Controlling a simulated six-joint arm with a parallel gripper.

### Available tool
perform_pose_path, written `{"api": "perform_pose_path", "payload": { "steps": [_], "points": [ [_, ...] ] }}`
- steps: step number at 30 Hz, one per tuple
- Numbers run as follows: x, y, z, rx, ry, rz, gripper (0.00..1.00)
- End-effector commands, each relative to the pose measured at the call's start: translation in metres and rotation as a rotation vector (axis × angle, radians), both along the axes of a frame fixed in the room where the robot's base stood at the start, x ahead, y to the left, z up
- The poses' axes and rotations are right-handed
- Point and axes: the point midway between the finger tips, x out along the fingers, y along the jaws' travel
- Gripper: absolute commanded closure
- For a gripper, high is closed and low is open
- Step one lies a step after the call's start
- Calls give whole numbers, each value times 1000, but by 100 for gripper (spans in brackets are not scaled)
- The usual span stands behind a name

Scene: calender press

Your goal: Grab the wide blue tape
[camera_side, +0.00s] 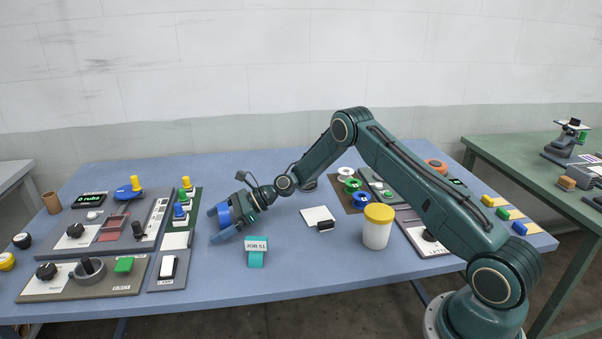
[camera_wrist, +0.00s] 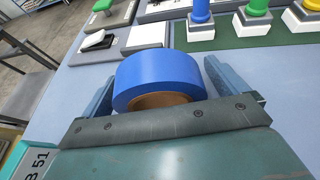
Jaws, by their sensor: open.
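The wide blue tape (camera_wrist: 157,78) is a blue roll with a brown cardboard core. The gripper is open around the roll. In the side view my gripper (camera_side: 222,222) is low over the blue table, left of centre, and the blue tape (camera_side: 224,214) shows between its fingers. Part of the roll's near side is hidden by the gripper body.
A green board (camera_side: 179,238) with yellow, green and blue pegs and a lamp switch panel (camera_side: 167,270) stand just left of the gripper. A teal JOB 51 holder (camera_side: 256,258) stands in front right. A yellow-lidded jar (camera_side: 377,228) is further right.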

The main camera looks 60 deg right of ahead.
Motion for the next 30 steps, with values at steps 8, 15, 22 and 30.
{"api": "perform_pose_path", "payload": {
  "steps": [8, 15, 22, 30],
  "points": [
    [0, 0, 0, -1, -1, -1, 2],
    [0, 0, 0, -1, -1, 0, 8],
    [0, 0, 0, -1, -1, 0, 50],
    [0, 0, 1, -1, -1, -1, 50]
  ]
}}
